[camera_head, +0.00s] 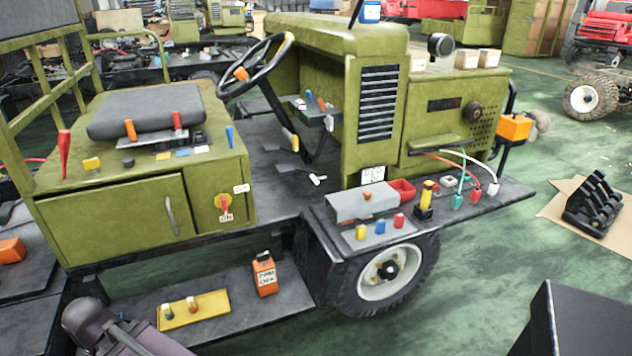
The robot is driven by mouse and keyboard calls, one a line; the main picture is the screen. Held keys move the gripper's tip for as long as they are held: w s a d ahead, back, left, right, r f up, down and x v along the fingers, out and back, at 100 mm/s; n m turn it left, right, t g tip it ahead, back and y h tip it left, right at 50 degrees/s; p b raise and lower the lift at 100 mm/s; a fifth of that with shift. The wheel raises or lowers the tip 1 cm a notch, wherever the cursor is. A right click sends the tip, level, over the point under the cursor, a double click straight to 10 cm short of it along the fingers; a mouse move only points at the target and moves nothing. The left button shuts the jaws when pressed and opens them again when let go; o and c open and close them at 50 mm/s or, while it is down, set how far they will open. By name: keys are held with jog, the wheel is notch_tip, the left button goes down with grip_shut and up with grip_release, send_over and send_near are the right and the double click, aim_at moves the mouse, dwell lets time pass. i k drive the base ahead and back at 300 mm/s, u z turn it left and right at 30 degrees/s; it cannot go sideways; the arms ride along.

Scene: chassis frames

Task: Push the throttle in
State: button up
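A green vehicle chassis fills the middle of the view. No control carries a readable throttle label, so I cannot tell which one is the throttle. A small dash panel (318,118) under the steering wheel (256,66) bears several small coloured controls, among them an orange one and a blue one. On the seat box, a red lever (64,153), an orange lever (130,130) and a blue lever (229,136) stand up around the seat. A red and yellow switch (225,203) is on the box front. Part of my arm shows at the bottom left; my gripper is not seen.
A fender with a grey box (361,201) and several coloured knobs juts out above the wheel (386,271).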

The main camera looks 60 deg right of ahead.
aim_at(315, 179)
jog(key=u, duration=0.2)
jog(key=k, duration=0.75)
jog(key=z, duration=1.05)
jog(key=i, duration=1)
jog(key=z, duration=0.05)
